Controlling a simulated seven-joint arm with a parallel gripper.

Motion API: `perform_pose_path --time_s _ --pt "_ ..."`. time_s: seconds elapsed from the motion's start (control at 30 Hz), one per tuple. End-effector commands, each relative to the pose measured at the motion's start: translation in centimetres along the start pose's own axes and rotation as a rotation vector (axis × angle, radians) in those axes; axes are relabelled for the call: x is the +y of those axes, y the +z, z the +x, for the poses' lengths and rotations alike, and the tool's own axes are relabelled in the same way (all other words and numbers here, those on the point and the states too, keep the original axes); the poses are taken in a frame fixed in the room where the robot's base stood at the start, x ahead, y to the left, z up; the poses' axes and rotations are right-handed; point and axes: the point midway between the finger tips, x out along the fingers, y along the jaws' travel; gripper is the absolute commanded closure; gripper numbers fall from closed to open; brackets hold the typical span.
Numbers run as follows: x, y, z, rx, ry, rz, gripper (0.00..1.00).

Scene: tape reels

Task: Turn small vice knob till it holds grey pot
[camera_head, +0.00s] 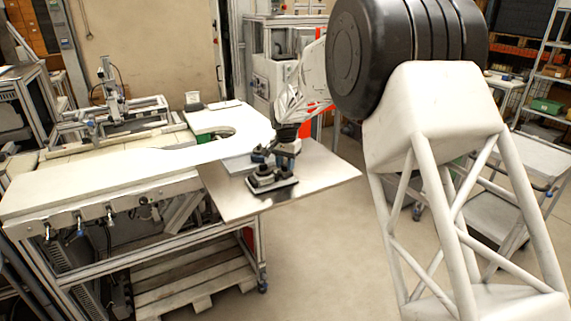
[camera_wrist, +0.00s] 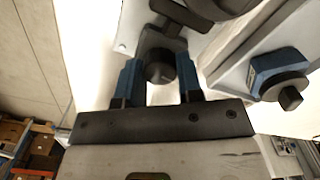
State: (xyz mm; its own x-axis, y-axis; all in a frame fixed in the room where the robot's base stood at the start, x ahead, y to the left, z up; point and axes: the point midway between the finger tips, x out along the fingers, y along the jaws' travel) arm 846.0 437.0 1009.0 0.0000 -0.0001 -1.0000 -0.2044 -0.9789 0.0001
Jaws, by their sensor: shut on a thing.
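The small vice (camera_head: 270,181) stands on a dark base on a steel plate at the right end of the bench. In the head view, my gripper (camera_head: 286,152) reaches down right beside it. In the wrist view, the blue fingers of my gripper (camera_wrist: 160,75) stand on both sides of a dark knob (camera_wrist: 160,68) and are shut on it. A dark bar-like part lies just behind the knob. A dark grey rounded thing (camera_wrist: 222,6), cut off by the top edge, may be the grey pot. I cannot tell whether the vice's jaws touch it.
In the wrist view, a blue part with a dark knob (camera_wrist: 289,97) on a pale block is close on the right. The steel plate (camera_head: 325,172) is bare right of the vice. The white bench top (camera_head: 100,187) is clear to the left, with a metal frame behind.

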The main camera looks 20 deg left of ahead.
Motion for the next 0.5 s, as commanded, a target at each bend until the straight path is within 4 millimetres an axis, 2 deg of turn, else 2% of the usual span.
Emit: perform_pose_path --time_s 0.2,0.5 --pt "-0.08 0.01 -0.10 0.001 -0.001 0.094 0.90" --pt "-0.10 0.01 -0.10 0.001 -0.001 0.129 0.90"
